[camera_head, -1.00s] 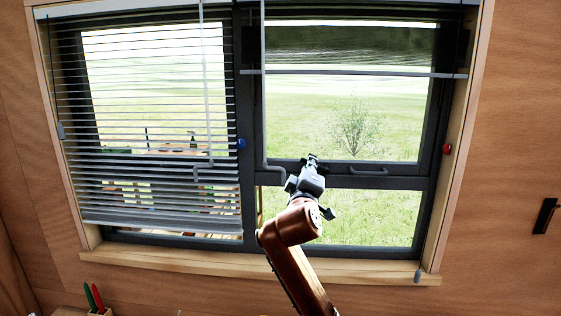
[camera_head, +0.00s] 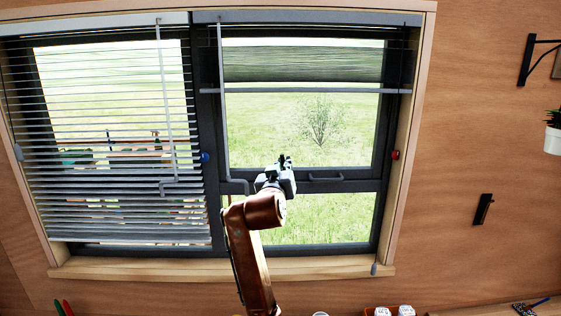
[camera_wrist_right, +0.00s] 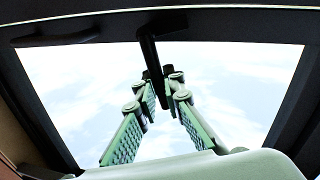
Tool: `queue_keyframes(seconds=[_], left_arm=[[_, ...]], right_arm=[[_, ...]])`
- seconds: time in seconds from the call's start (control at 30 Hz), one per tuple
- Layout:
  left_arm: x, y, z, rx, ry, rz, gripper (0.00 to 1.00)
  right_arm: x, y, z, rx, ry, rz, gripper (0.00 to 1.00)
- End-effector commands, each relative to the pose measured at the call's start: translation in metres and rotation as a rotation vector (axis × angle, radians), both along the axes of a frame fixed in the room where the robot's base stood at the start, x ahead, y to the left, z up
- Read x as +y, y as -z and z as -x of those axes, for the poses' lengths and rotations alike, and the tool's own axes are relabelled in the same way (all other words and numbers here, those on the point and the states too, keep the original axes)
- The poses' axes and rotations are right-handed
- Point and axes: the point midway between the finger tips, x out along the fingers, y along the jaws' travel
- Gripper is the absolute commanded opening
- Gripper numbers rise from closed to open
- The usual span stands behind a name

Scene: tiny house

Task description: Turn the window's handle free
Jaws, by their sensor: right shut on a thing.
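The window (camera_head: 300,125) has a dark frame, and its right pane is framed above a lower glass strip. My right gripper (camera_head: 285,160) is at the lower rail of that pane, left of a fixed dark pull bar (camera_head: 325,178). In the right wrist view, a dark lever handle (camera_wrist_right: 151,55) hangs from the frame between my right gripper's green fingers (camera_wrist_right: 162,82). The fingers are shut on it near its end. In the head view my gripper mostly hides this handle. My left gripper is not in view.
A slatted blind (camera_head: 105,140) covers the left pane, and a grey crank rod (camera_head: 225,110) hangs near my wrist. A blue knob (camera_head: 205,157) and a red knob (camera_head: 395,155) sit on the frame sides.

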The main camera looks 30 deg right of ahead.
Motion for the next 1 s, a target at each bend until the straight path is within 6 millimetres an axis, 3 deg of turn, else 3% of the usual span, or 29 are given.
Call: queue_keyframes(seconds=[0.4,0.97,1.0], left_arm=[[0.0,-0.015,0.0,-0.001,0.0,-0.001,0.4],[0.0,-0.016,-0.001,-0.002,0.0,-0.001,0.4],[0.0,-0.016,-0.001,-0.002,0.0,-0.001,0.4]], right_arm=[[-0.009,-0.001,0.006,-0.098,-0.001,-0.174,0.0],[-0.011,0.0,0.006,-0.114,0.001,-0.202,0.0],[-0.011,0.0,0.006,-0.114,0.001,-0.202,0.09]])
